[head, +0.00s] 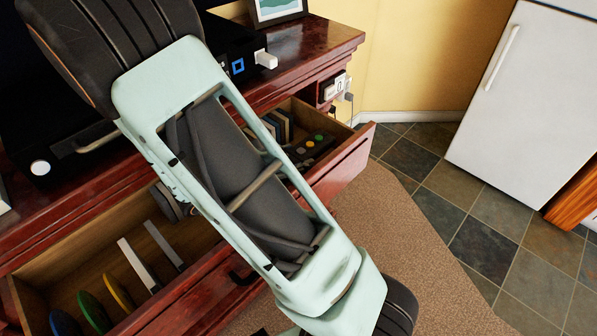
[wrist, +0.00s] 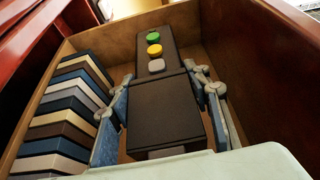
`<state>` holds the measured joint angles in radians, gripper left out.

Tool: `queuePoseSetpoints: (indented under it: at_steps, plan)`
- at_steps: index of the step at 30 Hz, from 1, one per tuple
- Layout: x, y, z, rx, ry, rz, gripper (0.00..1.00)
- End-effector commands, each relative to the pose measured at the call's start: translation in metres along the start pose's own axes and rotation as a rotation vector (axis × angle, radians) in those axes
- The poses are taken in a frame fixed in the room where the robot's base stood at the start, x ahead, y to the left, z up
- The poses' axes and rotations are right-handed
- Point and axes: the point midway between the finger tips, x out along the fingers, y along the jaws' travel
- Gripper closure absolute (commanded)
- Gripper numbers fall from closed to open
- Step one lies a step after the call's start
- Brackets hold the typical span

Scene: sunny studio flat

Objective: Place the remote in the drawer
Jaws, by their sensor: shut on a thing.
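The remote (wrist: 155,62) is dark with green, yellow and grey round buttons. In the wrist view it lies between the fingers of my gripper (wrist: 158,82), which is shut on it. The remote also shows in the head view (head: 320,139), inside the outline of the open right drawer (head: 347,166). The drawer's wooden wall shows in the wrist view (wrist: 232,45). My arm hides most of the gripper in the head view. Whether the remote touches the drawer floor cannot be told.
A row of cases (wrist: 68,115) stands along the left side inside the drawer. A second open drawer (head: 60,262) at left holds several discs and cases. A black box (head: 240,50) and a picture frame (head: 277,10) stand on the cabinet top. The floor at right is clear.

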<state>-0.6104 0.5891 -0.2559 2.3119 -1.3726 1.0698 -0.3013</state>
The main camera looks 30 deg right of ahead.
Motion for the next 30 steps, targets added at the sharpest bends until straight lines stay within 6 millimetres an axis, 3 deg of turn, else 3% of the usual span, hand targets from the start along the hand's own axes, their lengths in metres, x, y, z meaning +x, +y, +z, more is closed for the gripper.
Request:
queuePoseSetpoints:
  at_steps: [11, 15, 28, 29, 30]
  plan:
    - [0.033, 0.002, -0.018, 0.0, -0.002, -0.001, 0.87]
    - [0.04, 0.002, -0.039, -0.003, -0.002, 0.0, 0.87]
    - [0.043, 0.002, -0.047, 0.001, -0.001, 0.001, 0.87]
    - [0.042, 0.002, -0.046, 0.001, 0.0, 0.001, 0.52]
    - [0.042, 0.002, -0.046, 0.001, 0.0, 0.001, 0.48]
